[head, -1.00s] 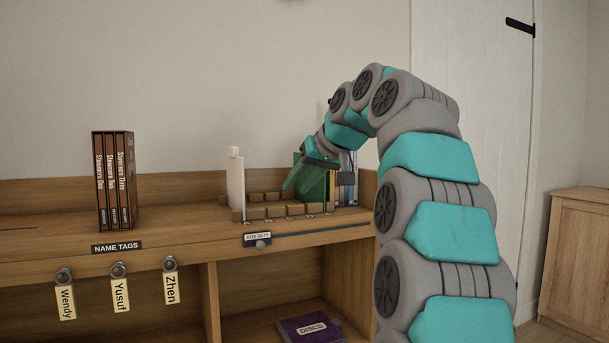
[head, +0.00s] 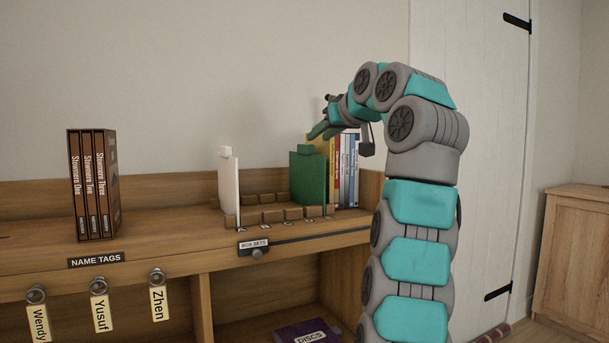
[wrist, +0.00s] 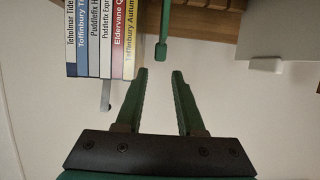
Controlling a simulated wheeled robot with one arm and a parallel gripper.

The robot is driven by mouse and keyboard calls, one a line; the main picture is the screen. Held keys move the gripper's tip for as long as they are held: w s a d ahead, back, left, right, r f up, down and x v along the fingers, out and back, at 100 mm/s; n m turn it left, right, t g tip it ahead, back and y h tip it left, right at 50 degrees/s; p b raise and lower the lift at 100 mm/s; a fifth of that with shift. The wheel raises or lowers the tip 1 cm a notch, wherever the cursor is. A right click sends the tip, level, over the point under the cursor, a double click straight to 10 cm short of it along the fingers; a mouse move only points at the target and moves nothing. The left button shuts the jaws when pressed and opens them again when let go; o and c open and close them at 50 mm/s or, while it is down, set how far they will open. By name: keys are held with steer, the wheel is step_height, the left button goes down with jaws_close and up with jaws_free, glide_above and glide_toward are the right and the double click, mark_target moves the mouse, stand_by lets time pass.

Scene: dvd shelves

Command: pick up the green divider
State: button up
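The green divider (head: 307,180) stands upright in the slotted wooden rack on the counter, at the right end, with a small tab on top. My gripper (head: 318,130) is just above it and a little right in the head view, touching nothing that I can see. In the wrist view the divider (wrist: 164,25) shows nearly edge-on, its tab in line with the gap between the fingers. My gripper (wrist: 160,76) is open and empty there, with the tab just beyond the fingertips.
A white divider (head: 229,185) stands at the rack's left end. Several slim cases (head: 346,170) stand close right of the green divider; they also show in the wrist view (wrist: 98,40). Brown box sets (head: 93,185) stand far left. The counter between is clear.

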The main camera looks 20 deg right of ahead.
mark_target(306, 147)
steer(key=p+x, duration=0.1)
steer(key=x, duration=0.8)
steer(key=shift+w+p, duration=0.15)
steer(key=shift+p, duration=0.2)
steer(key=shift+c, duration=0.2)
jaws_close()
stand_by(0.8)
